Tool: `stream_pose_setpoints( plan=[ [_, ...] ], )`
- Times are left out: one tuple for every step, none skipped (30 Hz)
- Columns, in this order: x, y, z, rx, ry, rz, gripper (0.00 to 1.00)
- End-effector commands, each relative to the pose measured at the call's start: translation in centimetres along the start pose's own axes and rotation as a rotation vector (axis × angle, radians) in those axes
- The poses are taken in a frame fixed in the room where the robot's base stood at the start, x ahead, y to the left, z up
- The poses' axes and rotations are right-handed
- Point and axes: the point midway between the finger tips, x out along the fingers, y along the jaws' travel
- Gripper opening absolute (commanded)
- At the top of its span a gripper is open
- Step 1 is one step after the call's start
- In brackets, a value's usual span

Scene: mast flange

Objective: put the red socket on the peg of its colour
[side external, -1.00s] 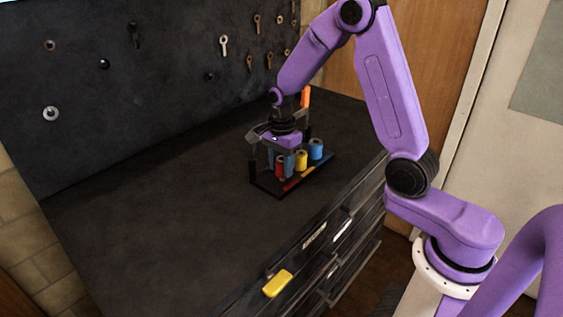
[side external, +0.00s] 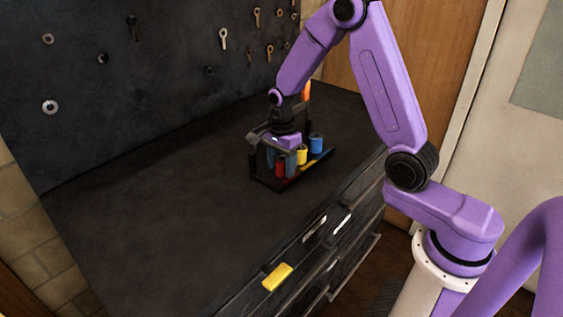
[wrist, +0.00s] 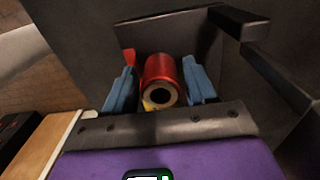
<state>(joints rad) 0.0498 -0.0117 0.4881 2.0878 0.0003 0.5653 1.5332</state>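The red socket (side external: 281,168) stands upright at the near left of a small black rack (side external: 275,186) on the bench. In the wrist view the red socket (wrist: 161,72) shows its round end with a dark hole, between my two blue fingers. My gripper (wrist: 160,88) is open around it, with a narrow gap on each side; its fingers (side external: 279,160) reach down into the rack. A yellow socket (side external: 302,155) and a blue socket (side external: 316,143) stand further along the rack. I cannot make out a red peg.
The rack has a dark raised handle frame (wrist: 262,62) close to my gripper. An orange piece (side external: 306,90) rises behind it. Keys and rings hang on the dark back wall. The bench's left side is clear.

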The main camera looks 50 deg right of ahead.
Motion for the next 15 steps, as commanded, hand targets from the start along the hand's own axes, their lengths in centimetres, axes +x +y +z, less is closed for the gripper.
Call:
stream_pose_setpoints(
  plan=[
    [0.0, 0.0, 0.0, 0.000, 0.000, 0.000, 0.71],
    [0.0, 0.0, 0.0, 0.000, 0.000, 0.000, 0.71],
    [0.0, 0.0, 0.0, 0.000, 0.000, 0.000, 0.71],
    [0.0, 0.0, 0.0, 0.000, 0.000, 0.000, 0.71],
    [0.0, 0.0, 0.0, 0.000, 0.000, 0.000, 0.71],
    [0.0, 0.0, 0.0, 0.000, 0.000, 0.000, 0.71],
    [0.0, 0.0, 0.0, 0.000, 0.000, 0.000, 0.71],
    [0.0, 0.0, 0.0, 0.000, 0.000, 0.000, 0.71],
    [-0.1, 0.0, 0.0, 0.000, 0.000, 0.000, 0.71],
    [-0.1, 0.0, 0.0, 0.000, 0.000, 0.000, 0.71],
    [-0.2, 0.0, 0.0, 0.000, 0.000, 0.000, 0.71],
    [-0.4, 0.0, 0.0, 0.000, 0.000, -0.001, 0.71],
    [-0.7, -0.1, 0.0, 0.000, 0.000, -0.002, 0.71],
    [-0.9, -0.1, 0.0, 0.000, 0.000, -0.003, 0.71],
    [-1.4, -0.1, 0.0, 0.000, 0.000, -0.004, 0.71]
  ],
)
